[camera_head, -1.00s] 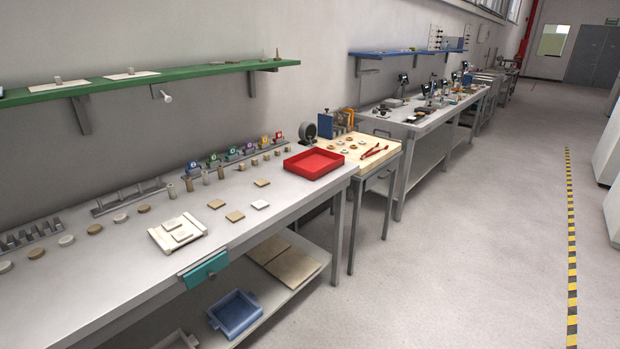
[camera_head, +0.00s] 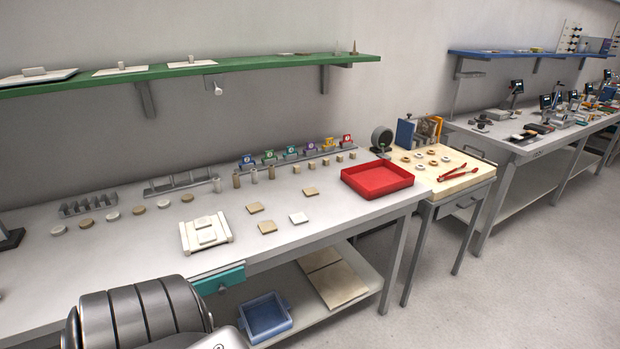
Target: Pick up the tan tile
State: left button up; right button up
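Several small square tiles lie flat on the grey workbench (camera_head: 345,217). One tan tile (camera_head: 255,207) is at the middle. A second tan tile (camera_head: 267,227) is just in front of it. A paler tan tile (camera_head: 310,191) is farther back to the right, and a white tile (camera_head: 299,217) is nearer. Which one is meant by the tan tile I cannot tell. None of them is held. Part of my arm shows at the bottom left, in front of the bench. Neither of my grippers is in view.
A white plate (camera_head: 188,237) with stacked pale tiles stands left of the tan tiles. A red tray (camera_head: 377,192) is to their right. Small cylinders, round discs and a rack (camera_head: 90,205) line the back. A green shelf (camera_head: 240,68) hangs above. Open bench surface surrounds the tiles.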

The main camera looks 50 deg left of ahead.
aim_at(311, 191)
jog(key=u, duration=0.35)
jog(key=i, duration=0.6)
jog(key=u, duration=0.45)
